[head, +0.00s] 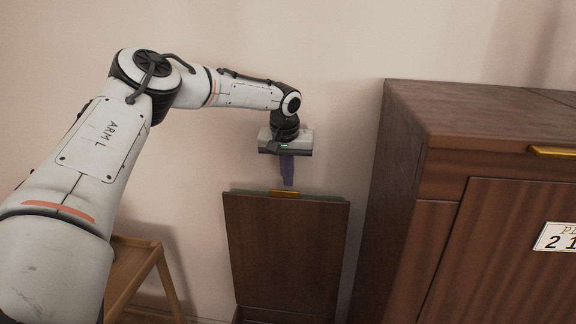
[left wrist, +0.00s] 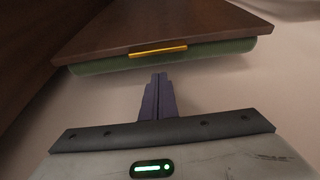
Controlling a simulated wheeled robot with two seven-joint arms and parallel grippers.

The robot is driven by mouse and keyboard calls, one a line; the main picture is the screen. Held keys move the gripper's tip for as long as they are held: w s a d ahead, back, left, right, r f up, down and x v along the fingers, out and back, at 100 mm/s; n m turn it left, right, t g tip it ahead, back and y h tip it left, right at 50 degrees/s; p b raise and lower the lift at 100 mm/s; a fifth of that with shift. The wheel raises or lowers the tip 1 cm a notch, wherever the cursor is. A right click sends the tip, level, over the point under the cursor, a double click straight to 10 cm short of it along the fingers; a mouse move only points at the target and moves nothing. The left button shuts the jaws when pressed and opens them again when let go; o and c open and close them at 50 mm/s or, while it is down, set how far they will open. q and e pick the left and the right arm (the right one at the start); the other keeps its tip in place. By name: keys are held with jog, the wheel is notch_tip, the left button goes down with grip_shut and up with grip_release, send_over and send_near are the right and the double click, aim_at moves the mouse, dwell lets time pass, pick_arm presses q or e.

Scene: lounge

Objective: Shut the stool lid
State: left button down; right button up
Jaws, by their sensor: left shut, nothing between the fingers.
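The stool lid (head: 285,250) is a dark brown wooden panel raised steeply in front of the wall in the head view. A gold handle (head: 284,192) sits at the middle of its top edge, next to a greenish strip. The lid (left wrist: 165,25), its gold handle (left wrist: 158,50) and green edge also show in the left wrist view. My left gripper (head: 287,183) points down just above the handle, with its dark purple fingers shut and empty. Its fingertips (left wrist: 159,77) appear close to the handle, and I cannot tell whether they touch. The stool's body is mostly out of frame. My right gripper is not in view.
A large dark wooden cabinet (head: 405,180) with a gold handle and a number plate (head: 556,237) stands close on the right. A light wooden piece of furniture (head: 135,270) stands at lower left, partly behind my arm. The pale wall (head: 340,50) is close behind.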

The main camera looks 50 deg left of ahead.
aim_at(286, 196)
pick_arm(q)
jog(key=shift+s+d+r, duration=0.3)
jog(key=shift+s+d, duration=0.25)
jog(key=shift+s, duration=0.15)
jog(key=shift+s+d+f, duration=0.1)
jog(key=shift+s+d, duration=0.4)
jog(key=shift+s, duration=0.05)
jog(key=shift+s, duration=0.1)
